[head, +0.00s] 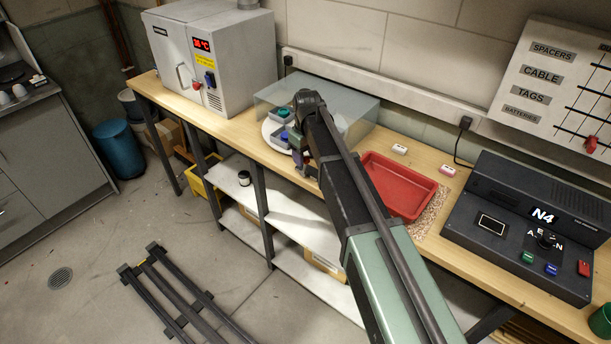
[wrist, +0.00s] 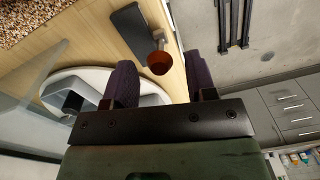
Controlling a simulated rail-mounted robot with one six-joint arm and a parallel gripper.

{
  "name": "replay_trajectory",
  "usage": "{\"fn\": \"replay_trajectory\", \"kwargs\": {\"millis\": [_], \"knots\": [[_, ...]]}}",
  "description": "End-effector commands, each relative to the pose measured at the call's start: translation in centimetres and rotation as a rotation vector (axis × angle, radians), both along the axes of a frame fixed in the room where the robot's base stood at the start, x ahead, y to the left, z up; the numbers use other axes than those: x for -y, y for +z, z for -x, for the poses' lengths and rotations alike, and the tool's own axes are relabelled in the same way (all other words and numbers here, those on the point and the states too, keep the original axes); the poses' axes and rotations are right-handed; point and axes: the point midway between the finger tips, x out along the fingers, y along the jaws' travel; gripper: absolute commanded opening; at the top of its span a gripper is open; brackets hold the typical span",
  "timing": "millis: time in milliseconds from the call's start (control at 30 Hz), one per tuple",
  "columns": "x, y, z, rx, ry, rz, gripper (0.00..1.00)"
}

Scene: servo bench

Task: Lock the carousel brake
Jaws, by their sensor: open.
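The white round carousel (head: 268,139) sits on the bench under a clear cover, with small dark trays on it; its pale rim also shows in the wrist view (wrist: 60,84). In the wrist view, a short lever with a red-brown knob (wrist: 159,63) stands at a dark grey plate (wrist: 130,30) beside the carousel; I take it for the brake. My gripper (wrist: 161,62) is open, and the knob appears between its two dark fingertips. I cannot tell whether they touch it. In the head view my gripper (head: 306,170) is low by the bench's front edge; my arm hides the brake.
The clear cover (head: 345,105) stands over the carousel's back. A red tray (head: 400,186) lies right of my arm, and a black N4 console (head: 520,225) farther right. A grey oven (head: 215,55) stands at left.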

Motion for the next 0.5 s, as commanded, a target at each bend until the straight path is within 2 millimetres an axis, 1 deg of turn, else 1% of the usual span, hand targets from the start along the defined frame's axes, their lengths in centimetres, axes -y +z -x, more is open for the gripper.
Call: {"fn": "replay_trajectory", "kwargs": {"millis": [33,133,200,433,467,500], "knots": [[0.0,-2.4,0.0,0.000,0.000,0.000,0.51],[-0.1,-3.6,0.1,0.000,0.000,0.000,0.51],[-0.1,-3.8,0.1,0.000,0.000,0.000,0.51],[-0.1,-3.5,0.1,0.000,0.000,0.000,0.51],[-0.1,-3.5,0.1,0.000,0.000,0.000,0.48],[-0.1,-3.5,0.1,0.000,0.000,0.000,0.42]]}}
